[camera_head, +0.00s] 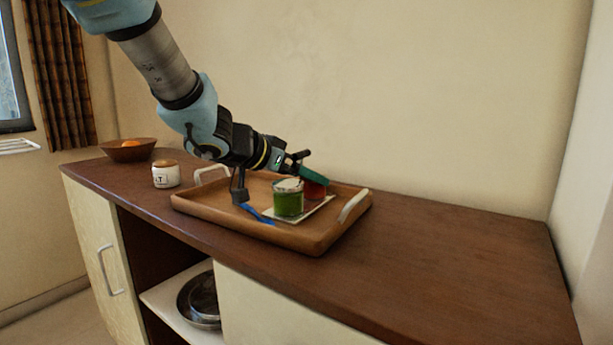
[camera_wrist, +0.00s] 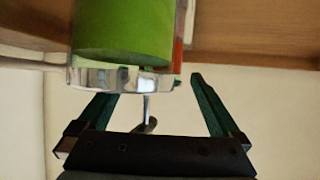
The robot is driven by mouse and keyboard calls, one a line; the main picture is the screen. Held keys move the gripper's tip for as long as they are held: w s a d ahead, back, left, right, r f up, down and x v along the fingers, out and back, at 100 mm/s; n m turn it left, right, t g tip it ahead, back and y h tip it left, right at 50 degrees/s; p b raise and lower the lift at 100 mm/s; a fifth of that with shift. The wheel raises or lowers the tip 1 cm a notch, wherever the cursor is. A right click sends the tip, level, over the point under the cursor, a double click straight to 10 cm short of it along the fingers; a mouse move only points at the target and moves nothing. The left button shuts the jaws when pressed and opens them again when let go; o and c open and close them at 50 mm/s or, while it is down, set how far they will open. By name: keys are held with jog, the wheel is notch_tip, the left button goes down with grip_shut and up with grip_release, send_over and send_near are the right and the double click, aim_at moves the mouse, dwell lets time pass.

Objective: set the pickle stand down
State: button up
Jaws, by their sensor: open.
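The pickle stand has a pale flat base (camera_head: 318,208) carrying a green jar (camera_head: 288,203) and a red jar (camera_head: 314,190). It rests upright inside the wooden tray (camera_head: 200,203). My gripper (camera_head: 296,200) is low at the stand, with one finger on each side. In the wrist view, the green jar (camera_wrist: 122,35) looms close, seen upside down. A thin rod with a small knob (camera_wrist: 148,126) shows between the open fingers (camera_wrist: 157,90), with gaps on both sides. The red jar is mostly hidden behind the green one there.
The tray has raised walls and white handles (camera_head: 352,206). The counter (camera_head: 460,250) right of the tray is clear. A wall runs behind.

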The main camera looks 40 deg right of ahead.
jog(key=p+v, duration=0.2)
jog(key=v, duration=0.8)
jog(key=shift+a+r+p, duration=0.2)
jog(key=shift+a+p, duration=0.1)
jog(key=shift+a, duration=0.1)
jog(key=shift+s, duration=0.1)
